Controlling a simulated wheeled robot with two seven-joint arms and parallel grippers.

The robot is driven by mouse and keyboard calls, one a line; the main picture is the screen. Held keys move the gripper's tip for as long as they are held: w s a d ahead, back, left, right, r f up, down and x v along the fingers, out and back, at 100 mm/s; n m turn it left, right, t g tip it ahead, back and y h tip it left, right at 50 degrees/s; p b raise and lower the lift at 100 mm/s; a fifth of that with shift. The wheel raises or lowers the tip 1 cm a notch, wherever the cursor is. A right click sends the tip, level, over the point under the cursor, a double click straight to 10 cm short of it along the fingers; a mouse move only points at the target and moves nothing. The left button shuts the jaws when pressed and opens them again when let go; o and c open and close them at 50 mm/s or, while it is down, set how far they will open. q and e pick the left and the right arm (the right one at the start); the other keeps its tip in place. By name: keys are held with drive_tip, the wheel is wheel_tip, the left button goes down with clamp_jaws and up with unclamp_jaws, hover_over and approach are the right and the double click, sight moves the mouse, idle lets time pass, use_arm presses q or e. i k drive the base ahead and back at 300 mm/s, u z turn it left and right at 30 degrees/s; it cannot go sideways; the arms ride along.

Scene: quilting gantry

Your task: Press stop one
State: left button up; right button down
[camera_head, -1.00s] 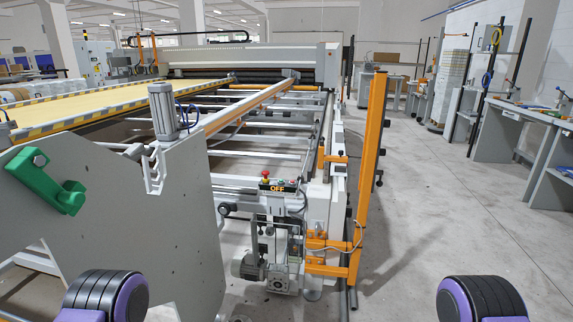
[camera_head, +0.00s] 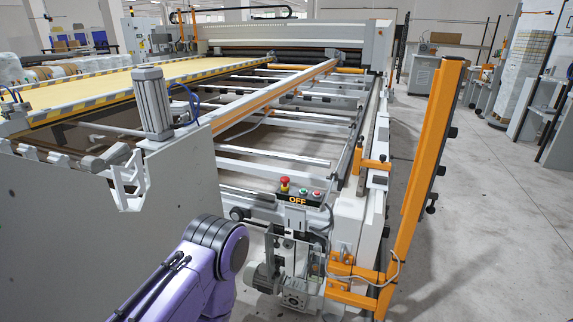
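A small control box (camera_head: 301,197) with an OFF label sits on the near end of the quilting gantry. On its top are a red mushroom stop button (camera_head: 285,182) on a yellow base, a green button (camera_head: 302,191) and a smaller red button (camera_head: 317,194). All are unobstructed. A purple and black part of my arm is at the lower left of the box, below it in the picture and apart from it. Neither of my grippers shows, so whether they are open or shut is hidden.
A grey side plate (camera_head: 100,210) fills the left foreground. An orange upright post (camera_head: 432,150) stands right of the box. A motor (camera_head: 264,277) sits below the box. Rails and the gantry bed (camera_head: 150,77) stretch behind. Clear floor (camera_head: 490,240) lies on the right.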

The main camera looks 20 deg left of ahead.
sight(284, 180)
drive_tip(key=u, duration=0.5)
drive_tip(key=i, duration=0.75)
drive_tip(key=u, duration=0.65)
